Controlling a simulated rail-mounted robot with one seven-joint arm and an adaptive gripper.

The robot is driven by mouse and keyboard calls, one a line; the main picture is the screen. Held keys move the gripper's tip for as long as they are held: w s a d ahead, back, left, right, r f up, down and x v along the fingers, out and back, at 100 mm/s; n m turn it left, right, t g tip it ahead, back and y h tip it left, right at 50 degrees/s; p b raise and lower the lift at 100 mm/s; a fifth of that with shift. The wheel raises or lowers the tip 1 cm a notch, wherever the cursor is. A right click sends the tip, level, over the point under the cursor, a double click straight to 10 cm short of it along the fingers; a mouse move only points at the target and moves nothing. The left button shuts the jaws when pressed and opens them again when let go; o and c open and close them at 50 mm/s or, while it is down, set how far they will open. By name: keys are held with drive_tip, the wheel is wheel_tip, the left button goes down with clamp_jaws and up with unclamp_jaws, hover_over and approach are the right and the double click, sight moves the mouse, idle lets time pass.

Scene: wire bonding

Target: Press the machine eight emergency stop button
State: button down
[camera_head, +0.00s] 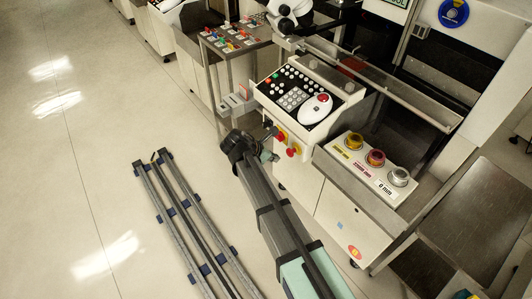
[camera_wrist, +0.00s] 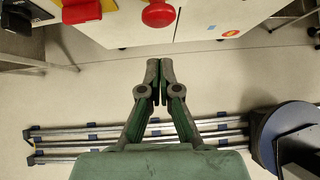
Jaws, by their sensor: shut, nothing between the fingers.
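A red round emergency stop button (camera_head: 292,152) with a yellow base sticks out from the white front of the machine (camera_head: 325,205). It also shows as a red mushroom-shaped knob (camera_wrist: 158,13) at the top of the wrist view. Beside it is a red and yellow switch (camera_head: 280,136), seen as a red block (camera_wrist: 82,12) in the wrist view. My gripper (camera_wrist: 161,68) is shut and empty, its tips pointing toward the red button with a gap between. In the head view, my gripper (camera_head: 271,156) is just left of the button. No machine number is readable.
Above the button is a sloped control panel (camera_head: 300,92) with a white device and red knob. A shelf (camera_head: 380,170) with yellow, red and silver knobs is to the right. Metal rails (camera_head: 180,220) lie along the floor. Open floor (camera_head: 80,170) stretches left.

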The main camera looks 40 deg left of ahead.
sight(288, 152)
drive_tip(key=shift+w+d+f+p, duration=0.15)
drive_tip(key=shift+w+d+p, duration=0.1)
drive_tip(key=shift+w, duration=0.7)
drive_tip(key=shift+w+d+f+p, duration=0.15)
drive_tip(key=shift+w+d, duration=0.1)
drive_tip(key=shift+w, duration=0.7)
drive_tip(key=shift+r, duration=0.1)
drive_tip(key=shift+w+d+p, duration=0.2)
drive_tip(key=shift+w+p, duration=0.2)
drive_tip(key=shift+w, duration=0.55)
drive_tip(key=shift+r, duration=0.1)
